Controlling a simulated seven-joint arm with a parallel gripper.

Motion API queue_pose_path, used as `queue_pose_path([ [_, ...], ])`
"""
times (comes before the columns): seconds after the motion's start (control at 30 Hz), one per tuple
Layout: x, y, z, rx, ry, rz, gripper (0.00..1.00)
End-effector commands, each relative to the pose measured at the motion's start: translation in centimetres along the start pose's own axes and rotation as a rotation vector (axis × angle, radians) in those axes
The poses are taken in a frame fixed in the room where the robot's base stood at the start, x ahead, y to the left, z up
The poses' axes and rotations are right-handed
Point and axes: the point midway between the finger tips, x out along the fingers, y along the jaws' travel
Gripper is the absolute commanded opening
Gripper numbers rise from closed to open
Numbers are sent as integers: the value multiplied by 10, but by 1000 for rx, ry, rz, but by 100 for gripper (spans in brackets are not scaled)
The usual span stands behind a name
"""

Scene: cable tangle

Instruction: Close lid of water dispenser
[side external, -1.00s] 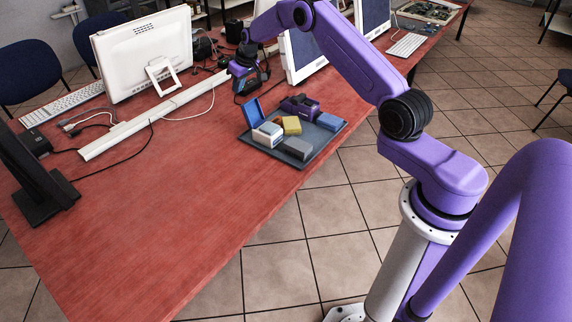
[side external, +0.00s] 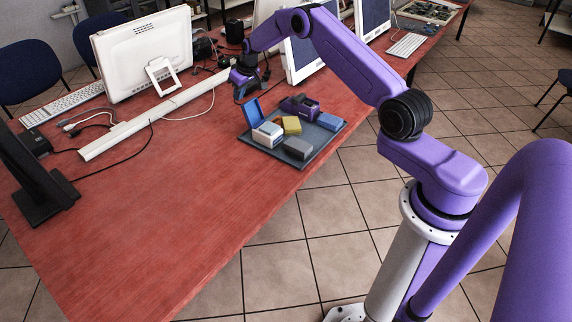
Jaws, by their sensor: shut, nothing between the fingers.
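A small white box with blue on it (side external: 267,134) sits at the left corner of the dark tray, with a blue lid-like panel (side external: 252,112) standing up at its back. It is the only thing that looks open-lidded, but it is too small to tell surely that it is the water dispenser. My gripper (side external: 239,98) is beyond the tray, up and left of the blue panel and apart from it. It is shut and empty; its fingertips are small and dark in this view.
The dark tray (side external: 312,150) also holds a yellow block (side external: 291,125), a grey box (side external: 297,148), a blue box (side external: 330,121) and a purple-dark item (side external: 300,106). A white cable channel (side external: 150,118) and monitors stand behind. The red table (side external: 190,215) is clear in front.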

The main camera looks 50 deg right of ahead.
Motion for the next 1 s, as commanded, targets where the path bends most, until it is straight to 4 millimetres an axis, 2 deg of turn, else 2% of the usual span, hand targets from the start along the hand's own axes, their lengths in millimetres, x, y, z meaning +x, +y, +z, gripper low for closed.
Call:
queue_pose_path([
  [0.47,14,0,6,0,0,0,0],
  [1.0,7,0,19,1,0,-1,0],
])
